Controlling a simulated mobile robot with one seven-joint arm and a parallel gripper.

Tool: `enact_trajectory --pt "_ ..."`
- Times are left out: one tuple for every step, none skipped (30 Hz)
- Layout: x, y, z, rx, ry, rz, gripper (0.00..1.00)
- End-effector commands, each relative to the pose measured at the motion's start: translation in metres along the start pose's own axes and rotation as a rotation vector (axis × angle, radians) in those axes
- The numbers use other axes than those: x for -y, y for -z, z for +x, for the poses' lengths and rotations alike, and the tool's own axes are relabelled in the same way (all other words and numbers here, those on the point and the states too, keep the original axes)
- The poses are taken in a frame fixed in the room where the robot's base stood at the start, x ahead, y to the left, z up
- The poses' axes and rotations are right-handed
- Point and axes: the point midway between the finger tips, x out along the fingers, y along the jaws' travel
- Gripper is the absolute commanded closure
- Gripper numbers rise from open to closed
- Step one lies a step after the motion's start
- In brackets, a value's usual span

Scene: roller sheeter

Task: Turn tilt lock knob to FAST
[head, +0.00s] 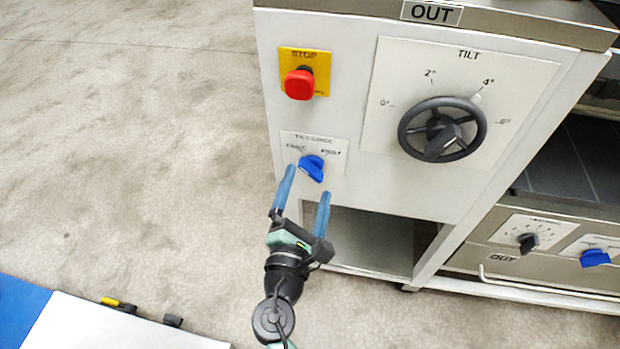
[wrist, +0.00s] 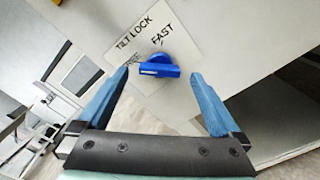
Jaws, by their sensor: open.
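The blue tilt lock knob (head: 312,168) sits on a small white label plate (head: 336,146) on the machine's front panel. In the wrist view the knob (wrist: 166,70) has a white mark on its left end, on the side of the partly hidden left word, away from FAST. My gripper (head: 308,182) is open, its two blue fingers reaching up to the panel. In the wrist view the fingers of my gripper (wrist: 160,74) stand left and right of the knob, with a gap on each side. Whether the fingertips touch the panel cannot be told.
A red STOP button (head: 299,84) on a yellow plate is above the knob. A black TILT handwheel (head: 442,129) is to the right. Below the panel is an open recess (head: 365,240). Another blue knob (head: 595,257) is at the lower right.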

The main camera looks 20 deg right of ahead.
Motion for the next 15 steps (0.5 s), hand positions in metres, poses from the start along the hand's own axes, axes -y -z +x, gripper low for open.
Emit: enact_trajectory --pt "0.001 -0.001 0.009 0.003 0.001 0.001 0.0" --pt "0.001 -0.001 0.013 0.003 0.001 0.001 0.0" --pt "0.001 -0.001 0.017 0.003 0.001 0.001 0.0" --pt "0.001 -0.001 0.019 0.003 0.001 0.001 0.0" --pt "0.001 0.0 0.022 0.002 0.001 0.001 0.0" --pt "0.001 0.0 0.024 0.001 0.001 0.001 0.0" --pt "0.001 0.0 0.026 0.001 0.0 0.001 0.0" --pt "0.0 0.0 0.027 0.001 0.0 0.001 0.0" --pt "0.0 0.0 0.028 0.001 0.0 0.001 0.0" --pt "0.0 -0.001 0.029 0.001 0.0 0.001 0.0" --pt "0.0 -0.001 0.029 0.001 0.0 0.001 0.0" --pt "0.0 -0.001 0.029 0.0 0.0 0.001 0.0" --pt "0.0 -0.001 0.029 0.0 0.0 0.001 0.0" --pt "0.0 -0.001 0.029 0.0 0.001 0.001 0.0" --pt "0.0 0.0 0.029 0.0 0.001 0.001 0.0"
